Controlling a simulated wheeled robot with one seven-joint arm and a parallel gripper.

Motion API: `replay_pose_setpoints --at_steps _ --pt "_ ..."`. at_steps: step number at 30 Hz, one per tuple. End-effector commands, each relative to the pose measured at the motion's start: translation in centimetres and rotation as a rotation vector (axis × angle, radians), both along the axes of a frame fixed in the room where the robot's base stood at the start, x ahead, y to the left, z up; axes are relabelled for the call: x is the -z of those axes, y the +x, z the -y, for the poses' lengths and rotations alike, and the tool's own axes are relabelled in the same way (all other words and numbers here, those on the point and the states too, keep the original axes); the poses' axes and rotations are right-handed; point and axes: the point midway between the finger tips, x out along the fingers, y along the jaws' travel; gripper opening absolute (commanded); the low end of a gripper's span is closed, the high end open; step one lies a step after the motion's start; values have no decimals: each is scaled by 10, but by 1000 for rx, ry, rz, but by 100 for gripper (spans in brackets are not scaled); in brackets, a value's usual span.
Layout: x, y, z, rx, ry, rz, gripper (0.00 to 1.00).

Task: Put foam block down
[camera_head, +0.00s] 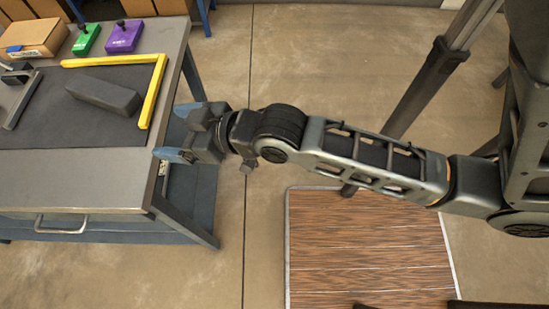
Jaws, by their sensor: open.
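A dark grey foam block (104,95) lies flat and slightly angled on the black mat (70,133) on the workbench at the left. My gripper (171,131) is at the right edge of the bench, apart from the block and to its right. Its two blue-tipped fingers are spread apart, pointing left toward the bench, with nothing between them.
A yellow L-shaped bracket (152,92) borders the mat's back right corner. A cardboard box (33,38), a green device (87,39) and a purple device (123,37) stand at the back. A grey handled tool (22,98) lies at left. The bench's front strip (75,180) is clear.

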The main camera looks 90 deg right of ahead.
Motion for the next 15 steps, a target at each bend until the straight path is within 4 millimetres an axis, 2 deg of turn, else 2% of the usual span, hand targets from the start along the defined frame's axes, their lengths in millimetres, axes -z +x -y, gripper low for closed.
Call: replay_pose_setpoints --at_steps 1,6,12,15 --pt "3 -20 -14 -25 -1 -3 87" --pt "-4 -77 -49 -98 -4 22 87" --pt "-27 -138 -78 -181 0 52 87" --pt "-39 -160 -87 -211 5 66 87"
